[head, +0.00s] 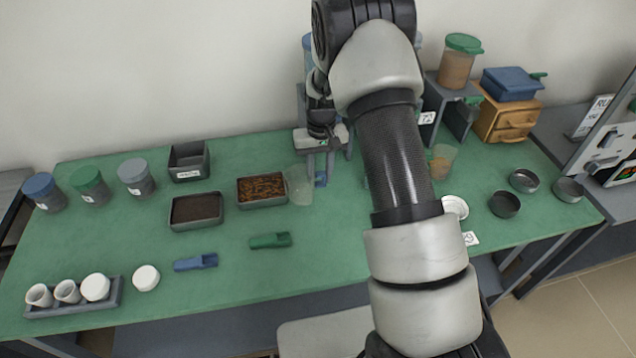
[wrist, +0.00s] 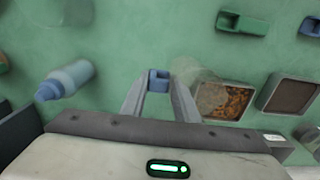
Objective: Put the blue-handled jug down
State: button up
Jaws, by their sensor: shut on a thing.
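The blue-handled jug is a clear, pale vessel (head: 300,186) near the middle of the green table, just right of the tray of brown pieces. Its blue handle (head: 321,179) faces right. My gripper (head: 320,165) points down at it and is shut on the handle. In the wrist view the blue handle (wrist: 159,78) sits between my fingertips (wrist: 159,88), with the clear body (wrist: 188,72) to its right. The jug looks about upright. I cannot tell whether its base touches the table.
The tray of brown pieces (head: 262,202) is close beside the jug; a dark-filled tray (head: 196,225) lies further left. A green scoop (head: 270,240) and blue scoop (head: 195,262) lie in front. A pale blue bottle (wrist: 70,77) shows in the wrist view. The front middle table is clear.

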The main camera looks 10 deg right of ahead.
aim_at(319, 183)
jog(key=shift+f, duration=1.95)
jog(key=shift+f, duration=0.2)
jog(key=o, duration=1.1)
jog(key=shift+c, duration=0.2)
jog(key=shift+r, duration=0.15)
